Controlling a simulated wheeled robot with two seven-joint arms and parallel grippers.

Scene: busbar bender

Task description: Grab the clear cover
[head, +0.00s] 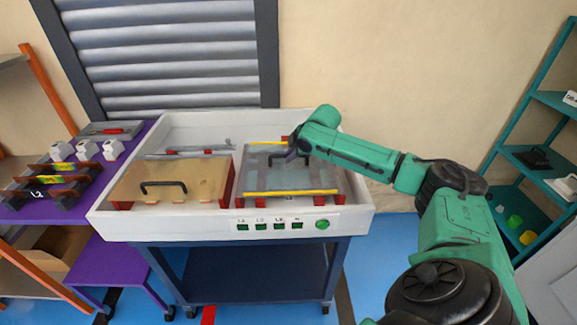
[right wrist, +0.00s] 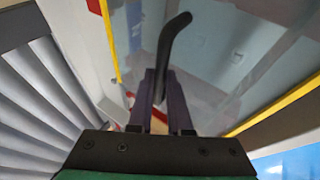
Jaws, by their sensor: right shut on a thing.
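The clear cover (head: 262,179) lies over the right half of the white bench box, with yellow strips along its front and back edges. It also shows in the right wrist view (right wrist: 226,68) as a see-through sheet with a black bar handle (right wrist: 172,45). My right gripper (head: 294,150) reaches in from the right over the back part of the cover. In the right wrist view its purple fingers (right wrist: 160,92) are shut on the handle. The arm hides part of the cover's back right corner. My left gripper is not in view.
A tan cover (head: 170,176) with a black handle lies on the left half of the white box (head: 190,227). Green buttons (head: 278,226) line its front. A purple table (head: 75,209) stands left, a teal shelf (head: 535,160) right. A grey shutter is behind.

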